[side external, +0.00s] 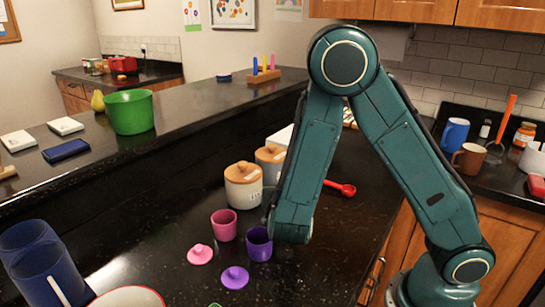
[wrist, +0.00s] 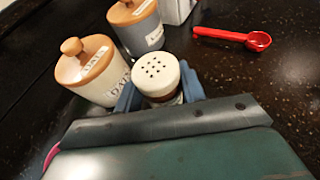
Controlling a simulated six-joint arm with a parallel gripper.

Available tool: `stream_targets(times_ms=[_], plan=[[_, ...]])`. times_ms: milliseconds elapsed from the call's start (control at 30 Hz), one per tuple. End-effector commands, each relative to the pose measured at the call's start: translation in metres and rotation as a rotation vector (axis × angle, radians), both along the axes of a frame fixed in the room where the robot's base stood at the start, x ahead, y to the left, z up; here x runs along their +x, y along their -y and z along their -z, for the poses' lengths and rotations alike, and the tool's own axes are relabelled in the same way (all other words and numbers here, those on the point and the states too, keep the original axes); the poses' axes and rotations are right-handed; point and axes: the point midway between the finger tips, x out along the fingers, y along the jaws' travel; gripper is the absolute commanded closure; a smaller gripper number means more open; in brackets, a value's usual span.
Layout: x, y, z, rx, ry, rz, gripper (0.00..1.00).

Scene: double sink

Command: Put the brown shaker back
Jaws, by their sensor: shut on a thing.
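The brown shaker (wrist: 157,75) shows in the wrist view, with its white perforated cap facing the camera and a little of the brown body below. My gripper (wrist: 160,88) is shut on it, with one blue finger on each side. Most of the shaker's body is hidden by its cap and my wrist. In the side external view my arm hides the gripper and the shaker. I cannot tell how high the shaker is above the counter.
Two lidded canisters (side external: 243,185) (side external: 270,162) stand close by; a red spoon (side external: 340,187) lies beyond. Pink (side external: 223,225) and purple (side external: 258,244) cups stand near my arm, with pink (side external: 200,254) and purple (side external: 235,277) lids nearby. A raised ledge (side external: 205,107) runs behind.

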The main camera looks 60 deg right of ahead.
Motion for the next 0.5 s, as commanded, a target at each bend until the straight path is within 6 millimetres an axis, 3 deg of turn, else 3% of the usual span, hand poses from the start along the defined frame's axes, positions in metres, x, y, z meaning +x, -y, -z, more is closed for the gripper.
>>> stream_targets(times_ms=[500], plan=[[0.0,0.0,0.034,-0.001,-0.001,0.001,0.84]])
